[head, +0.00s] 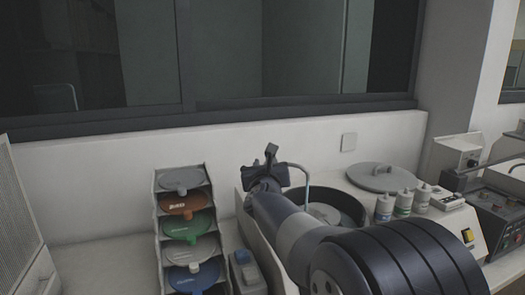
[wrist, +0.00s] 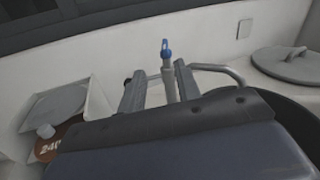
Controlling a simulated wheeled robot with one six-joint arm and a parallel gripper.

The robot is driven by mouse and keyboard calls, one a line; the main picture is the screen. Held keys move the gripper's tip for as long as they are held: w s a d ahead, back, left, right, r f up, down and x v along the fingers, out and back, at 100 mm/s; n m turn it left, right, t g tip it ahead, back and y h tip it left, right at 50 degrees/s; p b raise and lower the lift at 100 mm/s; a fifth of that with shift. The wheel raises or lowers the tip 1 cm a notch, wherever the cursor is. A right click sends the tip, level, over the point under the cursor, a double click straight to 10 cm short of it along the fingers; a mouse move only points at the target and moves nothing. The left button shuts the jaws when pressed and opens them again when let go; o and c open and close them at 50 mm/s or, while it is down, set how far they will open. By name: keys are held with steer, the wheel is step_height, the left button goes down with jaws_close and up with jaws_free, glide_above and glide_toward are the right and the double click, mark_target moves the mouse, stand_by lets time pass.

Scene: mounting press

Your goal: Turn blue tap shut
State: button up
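The blue tap (wrist: 166,48) is a small blue handle on top of an upright grey post, with a grey spout pipe running to the right. In the wrist view, my gripper (wrist: 157,74) has its two fingers apart, with the post seen between them and the blue handle beyond their tips. I cannot tell that either finger touches it. In the head view, my gripper (head: 268,165) is beside the curved spout (head: 303,180) and hides the blue handle.
A dark round basin (head: 350,207) lies right of my gripper, with a grey lid (head: 382,178) behind it. Several white bottles (head: 403,203) stand to the right. A rack of coloured discs (head: 188,225) stands left. The wall (head: 110,190) is close behind.

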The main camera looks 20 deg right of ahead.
steer(key=w+d+p, duration=0.1)
steer(key=w, duration=0.2)
steer(key=w+d+m+p, duration=0.1)
steer(key=w+d, duration=0.1)
steer(key=w, duration=0.2)
steer(key=w+d+m+p, duration=0.1)
steer(key=w, duration=0.2)
steer(key=shift+w+d+h, duration=0.3)
steer(key=shift+w+d, duration=0.05)
steer(key=shift+d, duration=0.05)
steer(key=shift+c, duration=0.2)
jaws_close()
